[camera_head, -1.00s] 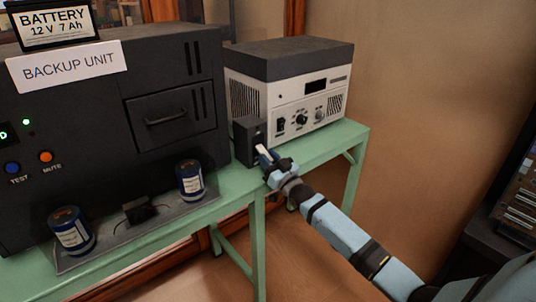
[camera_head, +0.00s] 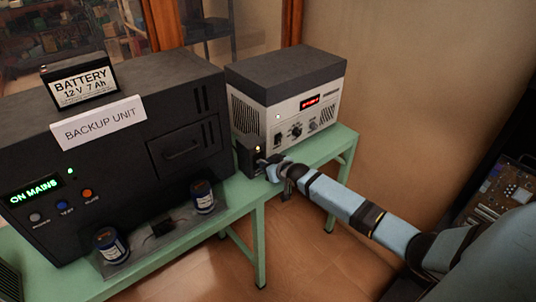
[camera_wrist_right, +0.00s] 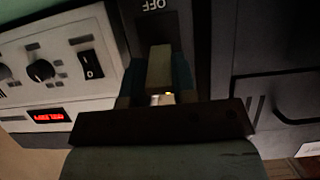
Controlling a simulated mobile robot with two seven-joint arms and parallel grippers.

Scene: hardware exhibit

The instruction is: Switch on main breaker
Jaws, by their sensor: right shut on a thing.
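The main breaker is a small black box (camera_head: 247,156) on the green bench, between the backup unit and the grey-white power supply. A small amber light shows near its top. My right gripper (camera_head: 270,168) is at the breaker's front, shut on its lever, which it largely hides in the head view. In the right wrist view, which is upside down, the breaker's dark face (camera_wrist_right: 155,22) carries an OFF label, and the lever (camera_wrist_right: 160,68) shows pale between my fingers. My left gripper is not in view.
The power supply (camera_head: 290,95) has a lit red display. The backup unit (camera_head: 110,140) shows ON MAINS in green and carries a battery (camera_head: 80,82). Two blue capacitors (camera_head: 203,196) stand on a plate at the bench's front (camera_head: 235,205). Dark equipment is at far right.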

